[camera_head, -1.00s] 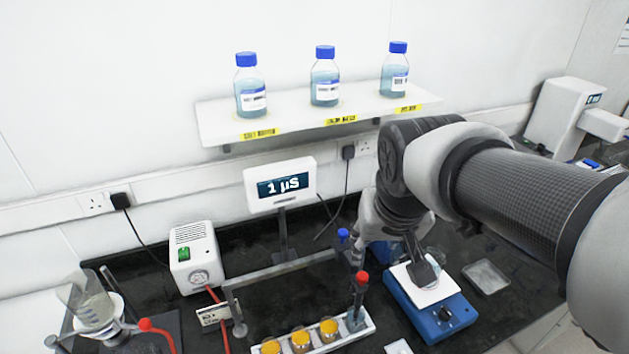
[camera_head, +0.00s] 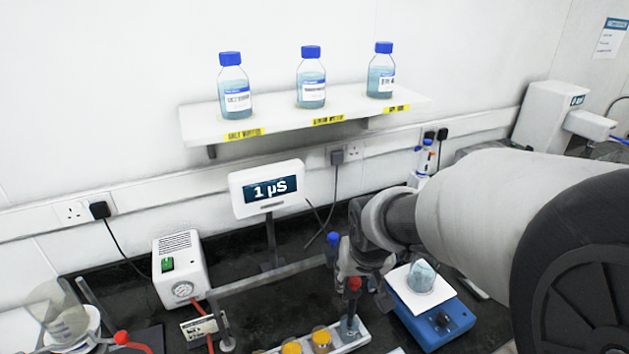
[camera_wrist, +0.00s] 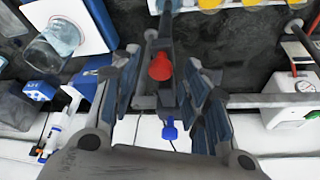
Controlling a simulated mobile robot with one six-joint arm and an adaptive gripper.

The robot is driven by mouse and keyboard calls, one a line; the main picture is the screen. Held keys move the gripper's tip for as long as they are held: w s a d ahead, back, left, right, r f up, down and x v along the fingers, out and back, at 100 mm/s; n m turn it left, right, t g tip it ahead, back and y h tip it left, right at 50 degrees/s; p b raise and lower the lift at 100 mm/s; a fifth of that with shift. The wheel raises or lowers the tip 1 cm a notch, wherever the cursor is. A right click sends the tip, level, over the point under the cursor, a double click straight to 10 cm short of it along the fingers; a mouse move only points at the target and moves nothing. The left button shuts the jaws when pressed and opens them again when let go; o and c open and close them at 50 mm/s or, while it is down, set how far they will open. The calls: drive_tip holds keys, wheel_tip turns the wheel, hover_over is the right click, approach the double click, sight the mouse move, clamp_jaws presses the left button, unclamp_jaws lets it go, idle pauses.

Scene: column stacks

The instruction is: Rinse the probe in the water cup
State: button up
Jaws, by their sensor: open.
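A glass cup (camera_head: 422,277) with clear bluish liquid stands on the white top of a blue stirrer (camera_head: 441,318); it also shows in the wrist view (camera_wrist: 58,38). A red-capped rod (camera_head: 354,284) and a blue-capped rod (camera_head: 333,239) stand at the metal rail. I cannot tell which is the probe. My gripper (camera_wrist: 160,88) is open and empty. In the wrist view the red cap (camera_wrist: 160,67) shows between its fingers, and the blue cap (camera_wrist: 170,130) lies farther toward the wrist. Contact is not visible. In the head view the fingers are partly hidden.
Jars with orange contents (camera_head: 322,340) stand in a white rack close to the red-capped rod. The meter (camera_head: 266,189) reads 1 µS. A white pump box (camera_head: 179,268) stands left, and a shelf (camera_head: 205,125) with blue-capped bottles hangs behind.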

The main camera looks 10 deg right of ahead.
drive_tip(key=shift+w+f, duration=0.15)
drive_tip(key=shift+f, duration=0.05)
drive_tip(key=shift+c, duration=0.4)
clamp_jaws()
idle(0.3)
